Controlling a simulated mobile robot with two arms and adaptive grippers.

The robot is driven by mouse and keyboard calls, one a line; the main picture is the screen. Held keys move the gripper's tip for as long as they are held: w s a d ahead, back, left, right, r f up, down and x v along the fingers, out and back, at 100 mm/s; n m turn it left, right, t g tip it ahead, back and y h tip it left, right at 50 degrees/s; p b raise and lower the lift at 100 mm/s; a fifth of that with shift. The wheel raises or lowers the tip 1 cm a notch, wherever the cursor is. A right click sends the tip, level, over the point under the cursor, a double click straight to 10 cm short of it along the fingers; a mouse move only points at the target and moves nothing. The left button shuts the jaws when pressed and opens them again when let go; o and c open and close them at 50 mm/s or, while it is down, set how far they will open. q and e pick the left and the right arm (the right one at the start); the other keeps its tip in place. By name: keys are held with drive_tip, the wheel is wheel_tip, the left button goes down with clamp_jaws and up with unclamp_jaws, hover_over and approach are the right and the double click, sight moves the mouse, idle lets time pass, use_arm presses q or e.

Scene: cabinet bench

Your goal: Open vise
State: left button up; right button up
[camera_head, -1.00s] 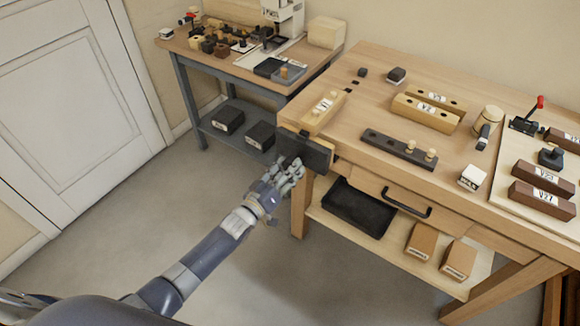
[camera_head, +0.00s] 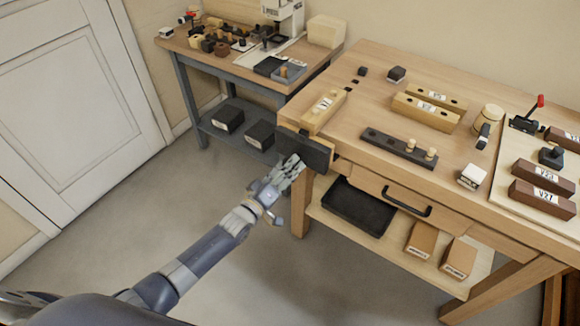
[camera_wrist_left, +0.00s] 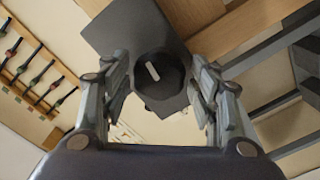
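The vise's dark flat jaw (camera_head: 303,150) is mounted at the left front corner of the wooden workbench. In the left wrist view, the jaw plate (camera_wrist_left: 130,28) has a dark round hub (camera_wrist_left: 158,88) with a short pale bar on its face. My left gripper (camera_head: 292,168) is at the lower front of the jaw. Its two fingers stand apart on either side of the hub, with visible gaps, so it is open (camera_wrist_left: 160,66). In the head view the hub is hidden behind the gripper. My right gripper is not in view.
The workbench top (camera_head: 365,100) holds wooden blocks, a dark rail (camera_head: 395,148) with pegs and a mallet (camera_head: 487,125). A drawer handle (camera_head: 407,202) sticks out right of the vise. A black tray (camera_head: 357,207) lies on the lower shelf. Floor to the left is clear.

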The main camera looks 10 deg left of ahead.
use_arm(q)
drive_tip(key=shift+s, duration=0.1)
drive_tip(key=p+v, duration=0.3)
drive_tip(key=v, duration=0.3)
drive_tip(key=shift+s+a, duration=0.15)
drive_tip(key=shift+s, duration=0.25)
idle(0.3)
drive_tip(key=shift+o, duration=0.2)
